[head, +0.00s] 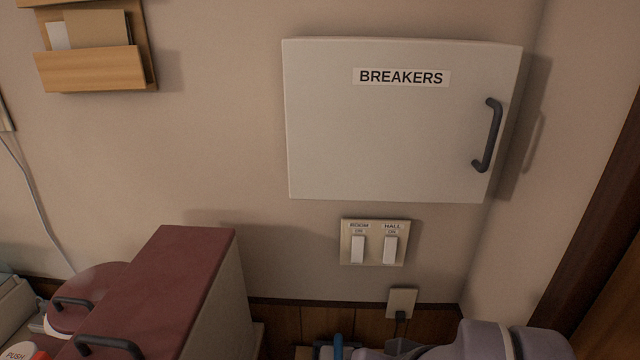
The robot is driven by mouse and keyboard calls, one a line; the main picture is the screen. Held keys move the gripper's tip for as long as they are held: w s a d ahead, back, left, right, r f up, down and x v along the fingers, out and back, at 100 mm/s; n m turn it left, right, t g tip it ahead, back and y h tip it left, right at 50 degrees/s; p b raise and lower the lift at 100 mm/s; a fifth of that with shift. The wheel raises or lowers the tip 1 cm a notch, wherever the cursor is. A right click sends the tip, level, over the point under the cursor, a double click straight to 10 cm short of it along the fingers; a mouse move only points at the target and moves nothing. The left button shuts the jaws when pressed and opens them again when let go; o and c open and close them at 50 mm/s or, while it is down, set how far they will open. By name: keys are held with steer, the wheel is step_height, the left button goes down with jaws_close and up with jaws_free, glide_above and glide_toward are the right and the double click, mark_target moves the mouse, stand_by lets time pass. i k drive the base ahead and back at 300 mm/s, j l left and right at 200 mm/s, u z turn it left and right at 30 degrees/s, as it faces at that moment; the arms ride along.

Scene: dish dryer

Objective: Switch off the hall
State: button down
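A cream switch plate (373,261) is on the wall below the breaker cabinet. It holds two white rocker switches side by side. The right one is the hall switch (390,250), with a HALL label above it and a small label that seems to read ON. The left one is the room switch (357,250), labelled ROOM, also with a small label that seems to read ON. Both rockers look alike in pose. Nothing touches or covers them. Grey links of my arm show at the bottom right, below the plate. My gripper's fingertips are not visible.
A grey BREAKERS cabinet (390,130) with a dark handle (487,135) looks shut above the switches. An outlet (401,301) with a plug is below. A red-topped box (165,285) with a dark handle stands at the lower left. The wall around the switches is clear.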

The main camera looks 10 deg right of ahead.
mark_target(390, 241)
steer(key=j+z, duration=0.25)
steer(key=j, duration=0.2)
steer(key=k+j+z, duration=0.1)
steer(key=j+z, duration=0.15)
steer(key=j, duration=0.15)
steer(key=k+j+z, duration=0.15)
steer(key=j+z, duration=0.15)
steer(key=j, duration=0.15)
